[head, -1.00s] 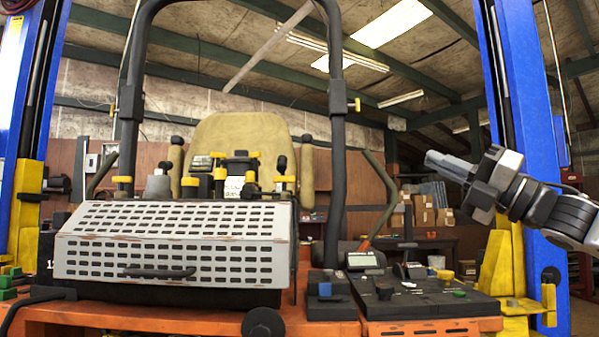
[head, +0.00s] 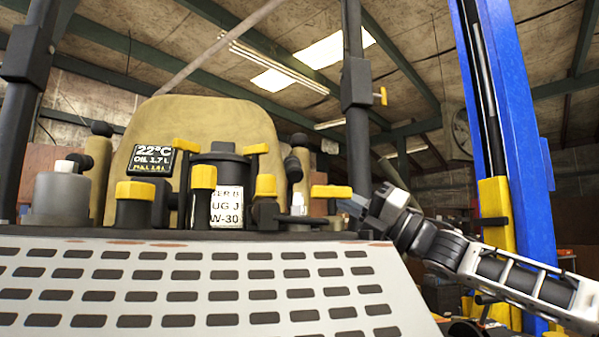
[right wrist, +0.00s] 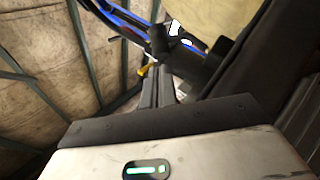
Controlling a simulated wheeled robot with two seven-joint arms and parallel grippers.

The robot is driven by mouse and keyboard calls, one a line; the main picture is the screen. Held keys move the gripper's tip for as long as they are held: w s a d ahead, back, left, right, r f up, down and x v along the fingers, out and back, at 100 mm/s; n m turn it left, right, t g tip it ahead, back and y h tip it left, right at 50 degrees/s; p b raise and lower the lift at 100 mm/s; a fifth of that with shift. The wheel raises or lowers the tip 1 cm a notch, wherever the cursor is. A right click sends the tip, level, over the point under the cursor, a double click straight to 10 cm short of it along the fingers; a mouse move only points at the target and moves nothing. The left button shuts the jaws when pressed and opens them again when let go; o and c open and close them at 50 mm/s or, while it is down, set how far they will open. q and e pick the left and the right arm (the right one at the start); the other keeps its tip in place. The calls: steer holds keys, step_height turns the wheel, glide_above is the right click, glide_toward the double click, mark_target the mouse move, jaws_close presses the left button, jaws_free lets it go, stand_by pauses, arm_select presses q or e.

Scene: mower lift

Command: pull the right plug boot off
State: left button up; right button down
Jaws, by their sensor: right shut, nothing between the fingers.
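Several yellow-topped parts stand in a row behind the slotted grey hood in the head view. A yellow grip (head: 332,191) is at the right end of the row, and a yellow-capped dark part (head: 264,185) stands left of it, beside a small white fitting (head: 298,203). I cannot tell for sure which is the right plug boot. My right gripper (head: 350,206) is shut and empty, its tips just right of and slightly below the yellow grip. Its closed fingers show in the right wrist view (right wrist: 158,82), with a small yellow piece (right wrist: 145,70) beside the tips. My left gripper is out of view.
The slotted hood (head: 190,285) fills the foreground. A dark roll-bar post (head: 355,110) rises behind the row, and a blue lift column (head: 505,100) stands at the right. The tan seat (head: 200,120) and a black canister (head: 220,165) stand behind and among the yellow parts.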

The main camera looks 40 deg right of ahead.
mark_target(289, 170)
steer(key=p+x, duration=0.2)
steer(key=p, duration=0.1)
steer(key=p+x, duration=0.3)
steer(key=shift+r, duration=0.35)
steer(key=shift+w+a+f, duration=0.1)
steer(key=shift+w, duration=0.05)
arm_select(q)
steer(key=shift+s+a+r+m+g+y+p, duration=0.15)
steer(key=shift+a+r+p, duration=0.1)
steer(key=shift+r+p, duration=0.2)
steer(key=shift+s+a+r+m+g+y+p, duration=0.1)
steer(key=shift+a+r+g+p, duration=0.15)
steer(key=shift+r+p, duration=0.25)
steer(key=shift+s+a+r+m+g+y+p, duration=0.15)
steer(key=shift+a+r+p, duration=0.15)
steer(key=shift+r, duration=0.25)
arm_select(e)
steer(key=shift+x, duration=1)
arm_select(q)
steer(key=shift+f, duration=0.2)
arm_select(e)
steer(key=shift+f, duration=0.1)
